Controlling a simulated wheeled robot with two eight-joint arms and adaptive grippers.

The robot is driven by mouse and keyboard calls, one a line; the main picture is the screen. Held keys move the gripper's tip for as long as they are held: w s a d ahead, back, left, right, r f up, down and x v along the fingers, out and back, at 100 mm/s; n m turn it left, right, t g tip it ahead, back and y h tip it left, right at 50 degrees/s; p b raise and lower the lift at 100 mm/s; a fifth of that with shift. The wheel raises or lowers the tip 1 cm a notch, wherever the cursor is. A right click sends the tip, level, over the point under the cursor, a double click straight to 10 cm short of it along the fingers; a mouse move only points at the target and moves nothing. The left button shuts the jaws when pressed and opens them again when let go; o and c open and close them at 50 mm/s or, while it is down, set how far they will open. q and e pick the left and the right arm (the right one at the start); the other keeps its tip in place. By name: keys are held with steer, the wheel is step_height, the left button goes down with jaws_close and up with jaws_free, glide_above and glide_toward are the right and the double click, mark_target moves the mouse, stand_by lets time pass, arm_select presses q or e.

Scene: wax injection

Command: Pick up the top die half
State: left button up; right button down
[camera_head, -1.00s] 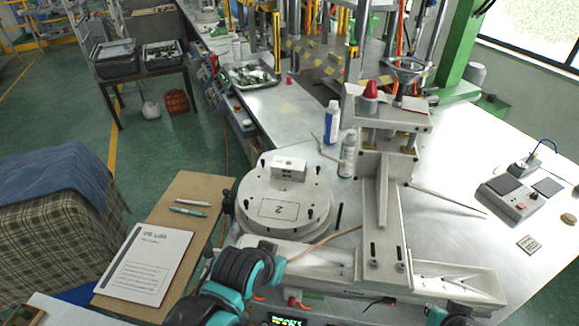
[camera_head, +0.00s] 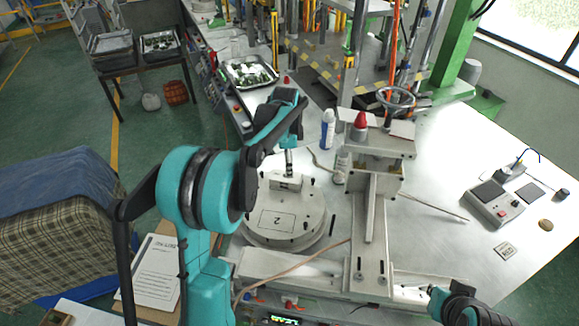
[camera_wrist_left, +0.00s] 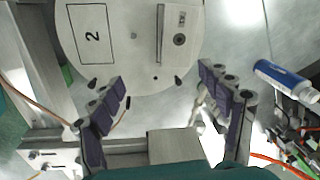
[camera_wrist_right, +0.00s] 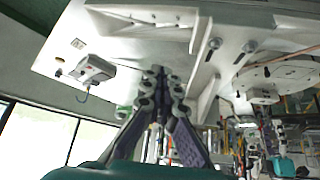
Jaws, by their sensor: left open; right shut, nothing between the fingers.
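The die (camera_head: 287,182), a small pale metal block, sits on a round turntable plate (camera_head: 262,225) marked "2". In the left wrist view the die (camera_wrist_left: 180,35) shows at the top, cut by the frame edge, with a round hole in its face. Whether a seam parts its halves cannot be made out. My left gripper (camera_head: 289,152) reaches over the plate close to the die. In its wrist view its fingers (camera_wrist_left: 165,97) are spread wide and empty, with the die beyond them. My right gripper (camera_wrist_right: 160,75) is shut and empty; part of its arm shows at lower right in the head view.
A press column with a red-capped top (camera_head: 360,122) stands right of the plate. A control box (camera_head: 495,203) lies at right. The bench between column and box is mostly clear.

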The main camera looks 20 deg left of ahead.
arm_select(q)
steer(key=w+a+f+m, duration=0.1)
steer(key=w+a+f+p, duration=0.1)
steer(key=w, duration=0.1)
steer(key=w+a+f+m+g+p, duration=0.1)
steer(key=shift+w+f+m, duration=0.15)
steer(key=shift+w+m, duration=0.15)
steer(key=shift+w, duration=0.1)
steer(key=shift+w+a+f+m, duration=0.15)
steer(key=shift+w+f+m, duration=0.15)
steer(key=shift+f, duration=0.2)
steer(key=f, duration=0.7)
steer(key=shift+s+f, duration=0.4)
steer(key=c, duration=1.5)
arm_select(e)
steer(key=r, duration=0.3)
steer(key=shift+w+d+r, duration=0.15)
steer(key=shift+w, duration=0.1)
